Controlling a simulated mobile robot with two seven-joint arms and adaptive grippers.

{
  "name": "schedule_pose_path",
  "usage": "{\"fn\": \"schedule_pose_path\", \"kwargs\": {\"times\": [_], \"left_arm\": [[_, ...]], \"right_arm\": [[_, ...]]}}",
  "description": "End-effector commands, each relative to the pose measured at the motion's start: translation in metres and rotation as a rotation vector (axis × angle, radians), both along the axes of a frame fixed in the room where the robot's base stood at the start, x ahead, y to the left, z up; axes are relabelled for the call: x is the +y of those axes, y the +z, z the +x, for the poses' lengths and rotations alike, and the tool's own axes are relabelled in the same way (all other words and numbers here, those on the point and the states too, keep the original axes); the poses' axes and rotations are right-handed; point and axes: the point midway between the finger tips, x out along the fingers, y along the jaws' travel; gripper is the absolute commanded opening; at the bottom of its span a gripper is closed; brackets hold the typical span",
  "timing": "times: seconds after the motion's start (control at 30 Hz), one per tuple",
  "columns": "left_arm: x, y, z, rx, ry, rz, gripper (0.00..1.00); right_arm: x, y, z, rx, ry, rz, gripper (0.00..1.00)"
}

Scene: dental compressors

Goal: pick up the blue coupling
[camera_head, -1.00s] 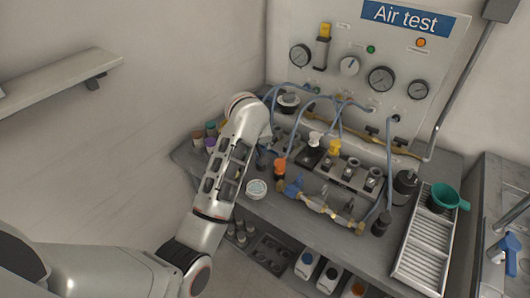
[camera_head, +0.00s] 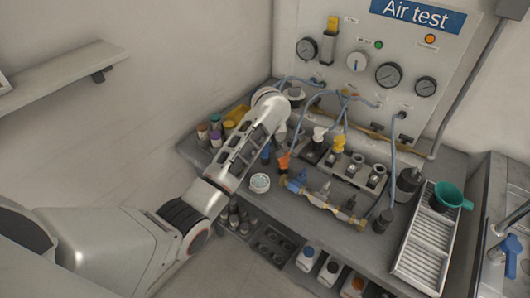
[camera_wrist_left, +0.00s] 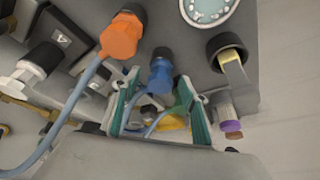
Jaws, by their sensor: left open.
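The blue coupling (camera_wrist_left: 160,76) has a dark top and shows in the left wrist view between the tips of my open left gripper (camera_wrist_left: 158,84). The fingers have green inner faces; I cannot tell whether they touch the coupling. In the head view the blue coupling (camera_head: 265,155) stands on the bench just right of my left arm, beside an orange-topped fitting (camera_head: 284,161). My left fingers are hidden behind my wrist there. My right gripper is not in view.
The orange fitting (camera_wrist_left: 121,36) with a blue hose is close by in the left wrist view. A round white dish (camera_head: 260,183) sits at the bench's front. Coloured-cap bottles (camera_head: 215,137) stand left of my arm. Hoses run to the gauge panel (camera_head: 362,75) behind.

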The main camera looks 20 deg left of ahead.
Motion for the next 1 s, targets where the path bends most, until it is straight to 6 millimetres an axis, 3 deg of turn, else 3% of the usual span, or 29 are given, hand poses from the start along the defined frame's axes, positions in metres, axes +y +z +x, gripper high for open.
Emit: {"fn": "schedule_pose_path", "kwargs": {"times": [0.27, 0.43, 1.0], "left_arm": [[0.0, -0.0029, 0.0012, 0.0, -0.001, 0.0, 0.44], [0.0001, -0.0028, 0.0011, 0.0, 0.0, -0.001, 0.02], [0.0033, 0.0054, 0.0073, -0.003, -0.001, -0.001, 0.01]], "right_arm": [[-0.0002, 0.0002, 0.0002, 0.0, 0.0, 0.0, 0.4], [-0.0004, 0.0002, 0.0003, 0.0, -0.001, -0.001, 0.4], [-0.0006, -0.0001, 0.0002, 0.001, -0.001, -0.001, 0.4]]}}
